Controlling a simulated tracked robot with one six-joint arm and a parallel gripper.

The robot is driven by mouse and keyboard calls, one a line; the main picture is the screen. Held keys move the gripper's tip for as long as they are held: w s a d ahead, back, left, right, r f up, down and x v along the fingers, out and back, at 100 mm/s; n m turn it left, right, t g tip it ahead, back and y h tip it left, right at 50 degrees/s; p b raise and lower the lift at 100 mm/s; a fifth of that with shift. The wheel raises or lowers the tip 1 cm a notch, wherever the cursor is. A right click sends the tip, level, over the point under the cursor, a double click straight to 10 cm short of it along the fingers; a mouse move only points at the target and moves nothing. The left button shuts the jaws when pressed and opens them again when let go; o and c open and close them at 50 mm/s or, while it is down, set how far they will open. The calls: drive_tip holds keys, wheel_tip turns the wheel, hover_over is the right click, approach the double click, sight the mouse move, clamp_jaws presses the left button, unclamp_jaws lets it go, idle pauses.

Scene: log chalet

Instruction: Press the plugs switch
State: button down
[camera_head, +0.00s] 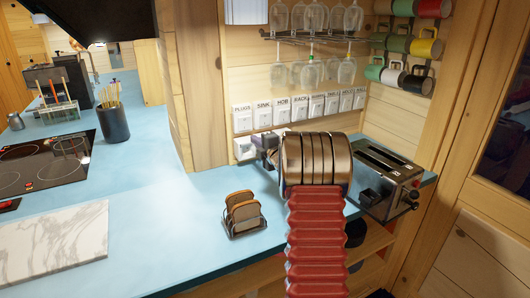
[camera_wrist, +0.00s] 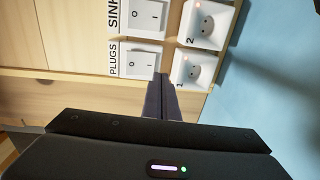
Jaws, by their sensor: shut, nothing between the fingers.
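The PLUGS switch (camera_head: 242,118) is the leftmost of a row of white labelled switches on the wooden wall. In the wrist view, which is turned sideways, the PLUGS switch (camera_wrist: 137,64) shows as a white rocker marked O and I, with its label at its left. My gripper (camera_wrist: 161,80) is shut and empty. Its tips appear close to the lower right of the PLUGS switch, between it and a socket; I cannot tell whether they touch anything. In the head view my gripper (camera_head: 264,146) is partly hidden by my arm, near the wall below the switches.
The SINK switch (camera_wrist: 148,16) is beside PLUGS. Two white sockets, numbered 1 (camera_wrist: 194,68) and 2 (camera_wrist: 207,22), are near; socket 2 shows a red light. A toast rack (camera_head: 243,214) and a toaster (camera_head: 385,180) stand on the blue counter (camera_head: 170,225). Glasses (camera_head: 312,72) hang above.

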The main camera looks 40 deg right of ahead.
drive_tip(key=s+a+f, duration=0.1)
drive_tip(key=s, duration=0.5)
drive_tip(key=shift+s+a, duration=0.35)
idle(0.3)
drive_tip(key=s+a+r+m+g, duration=0.2)
drive_tip(key=s+a+r+m, duration=0.1)
drive_tip(key=a, duration=0.4)
drive_tip(key=s+a+r+m+g, duration=0.1)
drive_tip(key=s+a+r+m, duration=0.15)
drive_tip(key=a, duration=0.45)
drive_tip(key=s+a+r+m+g, duration=0.2)
drive_tip(key=a+r+m, duration=0.1)
drive_tip(key=a, duration=0.4)
drive_tip(key=s+a+f+m+g+y, duration=0.2)
drive_tip(key=s+a+f+m+g, duration=0.1)
drive_tip(key=s+a, duration=0.9)
drive_tip(key=s+a+f+m+g+y, duration=0.2)
drive_tip(key=s+a+f+m, duration=0.1)
drive_tip(key=s+a, duration=0.8)
drive_tip(key=s, duration=0.4)
drive_tip(key=shift+s+a+f+m+g, duration=0.2)
drive_tip(key=shift+s+a+m+g, duration=0.1)
drive_tip(key=shift+a+m+g, duration=0.1)
